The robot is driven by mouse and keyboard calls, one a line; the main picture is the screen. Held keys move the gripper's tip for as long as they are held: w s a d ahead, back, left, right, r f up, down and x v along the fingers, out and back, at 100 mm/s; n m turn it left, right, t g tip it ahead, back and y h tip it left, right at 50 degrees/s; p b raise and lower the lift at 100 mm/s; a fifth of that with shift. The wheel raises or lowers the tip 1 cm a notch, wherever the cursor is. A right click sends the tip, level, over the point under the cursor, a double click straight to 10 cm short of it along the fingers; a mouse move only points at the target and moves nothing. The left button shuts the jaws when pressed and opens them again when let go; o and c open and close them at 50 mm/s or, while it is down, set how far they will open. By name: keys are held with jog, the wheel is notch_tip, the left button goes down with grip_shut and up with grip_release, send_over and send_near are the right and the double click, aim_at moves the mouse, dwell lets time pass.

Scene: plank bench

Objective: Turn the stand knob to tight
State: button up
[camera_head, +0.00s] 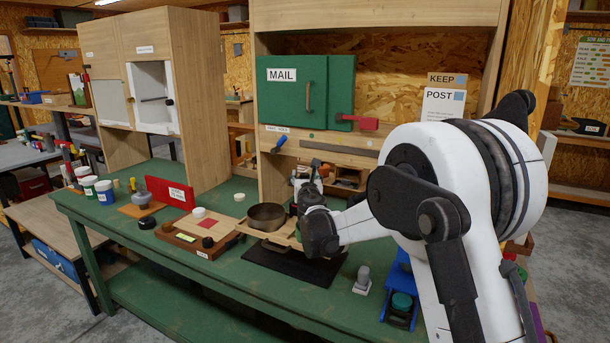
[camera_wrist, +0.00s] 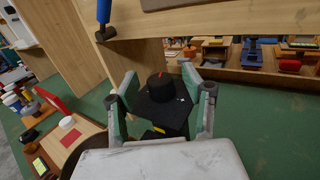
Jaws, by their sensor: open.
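A black round knob (camera_wrist: 160,86) with a red mark on top shows in the wrist view. It sits on a dark block (camera_wrist: 160,115) with a yellow mark and a small white mark beside the knob. My gripper (camera_wrist: 160,74) is open, with one finger on each side of the knob and gaps between. Whether a finger touches it, I cannot tell. In the head view my gripper (camera_head: 309,183) is over the bench, behind the pan; my arm hides the knob there.
The green MAIL door (camera_head: 292,88) is behind. A blue-handled tool (camera_wrist: 104,12) juts from the shelf. A grey-topped item (camera_head: 363,277) and a blue stand (camera_head: 401,293) are at the front right.

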jog(key=shift+w, duration=0.55)
grip_shut()
